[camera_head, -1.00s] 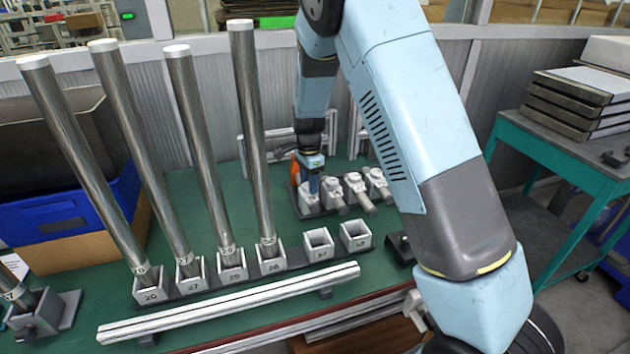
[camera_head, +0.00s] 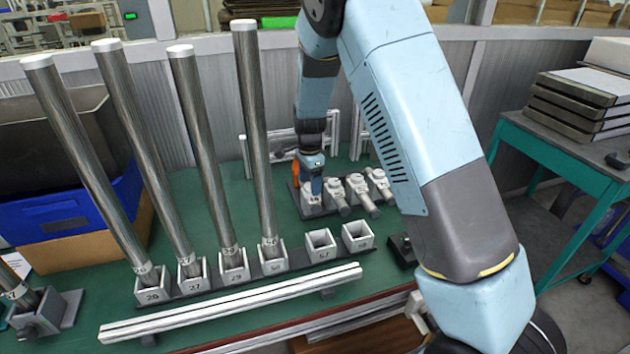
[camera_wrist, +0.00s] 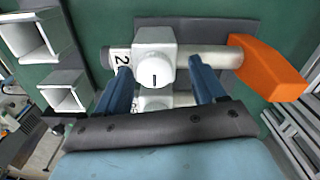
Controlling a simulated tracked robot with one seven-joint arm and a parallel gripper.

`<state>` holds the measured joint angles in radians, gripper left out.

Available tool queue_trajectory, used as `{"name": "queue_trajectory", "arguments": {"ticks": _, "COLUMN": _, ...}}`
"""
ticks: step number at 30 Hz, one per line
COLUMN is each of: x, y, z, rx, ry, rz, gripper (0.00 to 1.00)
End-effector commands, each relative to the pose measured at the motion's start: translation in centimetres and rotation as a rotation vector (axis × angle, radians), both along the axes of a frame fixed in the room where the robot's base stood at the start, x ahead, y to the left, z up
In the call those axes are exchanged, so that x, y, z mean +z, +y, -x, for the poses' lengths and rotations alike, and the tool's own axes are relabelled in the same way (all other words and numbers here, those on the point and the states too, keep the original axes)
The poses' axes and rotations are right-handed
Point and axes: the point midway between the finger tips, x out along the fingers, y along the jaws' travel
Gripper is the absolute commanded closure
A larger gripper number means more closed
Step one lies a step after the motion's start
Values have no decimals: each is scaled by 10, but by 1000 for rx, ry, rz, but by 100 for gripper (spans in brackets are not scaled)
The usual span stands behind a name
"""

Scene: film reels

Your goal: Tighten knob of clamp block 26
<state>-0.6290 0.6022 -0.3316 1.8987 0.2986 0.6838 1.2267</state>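A pale clamp block with a round white knob (camera_wrist: 155,70) is centred in the wrist view, with a dark line marked on the knob's face. A label beginning with 2 shows beside it; the rest is hidden, so I cannot confirm 26. A grey rod (camera_wrist: 207,57) runs through the block and ends in an orange piece (camera_wrist: 268,68). My gripper (camera_wrist: 160,72) is open, its blue fingers on either side of the knob with visible gaps. In the head view my gripper (camera_head: 313,186) is over the leftmost clamp block (camera_head: 315,206), hiding its knob.
More clamp blocks (camera_head: 358,186) stand close to the right on the same dark plate. Tall metal tubes (camera_head: 205,150) stand in numbered sockets at left, one socket (camera_head: 152,296) marked 26. Two empty sockets (camera_head: 357,238) and a pale rail (camera_head: 240,300) lie in front.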

Motion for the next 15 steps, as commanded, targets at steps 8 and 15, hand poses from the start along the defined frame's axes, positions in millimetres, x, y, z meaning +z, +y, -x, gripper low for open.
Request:
{"name": "queue_trajectory", "arguments": {"ticks": 8, "x": 13, "y": -1, "z": 0, "rx": 0, "ry": 1, "rz": 0, "gripper": 31}}
{"name": "queue_trajectory", "arguments": {"ticks": 15, "x": 57, "y": -1, "z": -2, "rx": 0, "ry": -1, "rz": 0, "gripper": 31}}
